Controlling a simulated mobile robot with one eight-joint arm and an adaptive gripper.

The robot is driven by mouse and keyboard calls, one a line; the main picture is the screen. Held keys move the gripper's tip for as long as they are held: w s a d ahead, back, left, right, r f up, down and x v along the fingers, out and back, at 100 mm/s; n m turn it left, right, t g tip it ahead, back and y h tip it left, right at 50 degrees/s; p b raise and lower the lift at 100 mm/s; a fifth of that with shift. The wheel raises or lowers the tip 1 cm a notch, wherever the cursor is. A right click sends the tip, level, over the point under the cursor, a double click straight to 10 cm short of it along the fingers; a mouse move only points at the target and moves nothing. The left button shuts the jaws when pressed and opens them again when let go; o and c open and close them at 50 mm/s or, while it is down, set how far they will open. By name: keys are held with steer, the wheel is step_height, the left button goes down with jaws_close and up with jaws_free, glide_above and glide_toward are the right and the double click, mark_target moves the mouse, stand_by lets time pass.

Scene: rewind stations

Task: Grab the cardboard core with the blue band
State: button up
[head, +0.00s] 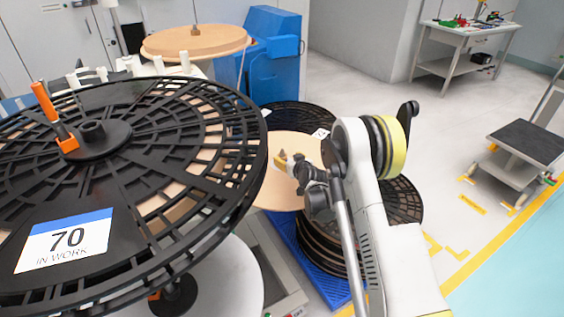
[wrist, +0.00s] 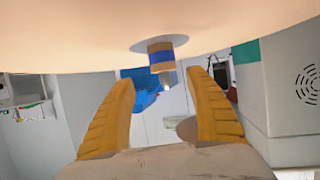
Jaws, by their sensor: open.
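The cardboard core with the blue band (wrist: 161,57) shows in the wrist view, upper middle. It is a short brown cylinder with a blue band round it, and its end sits at a grey round fitting on a broad pale disc (wrist: 70,35). My gripper (wrist: 160,78) is open and empty. Its two yellow fingers point towards the core, one to each side of it in the picture; I cannot tell how far beyond the tips it lies. In the head view my gripper (head: 281,162) is over a pale round disc (head: 272,193); I cannot make out the blue band there.
Black reels (head: 322,250) are stacked on a blue pallet (head: 318,285) below my arm. A blue cabinet (head: 272,50) stands behind. Open floor lies right, with a cart (head: 520,150) and workbench (head: 465,38).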

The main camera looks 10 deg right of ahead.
mark_target(283, 157)
steer(key=b+x, duration=0.2)
steer(key=x, duration=0.1)
steer(key=b+x, duration=0.1)
steer(key=x, duration=0.1)
steer(key=shift+a+f, duration=0.25)
steer(key=shift+a, duration=0.1)
steer(key=shift+w, duration=0.2)
steer(key=shift+r, duration=0.1)
steer(key=c, duration=1)
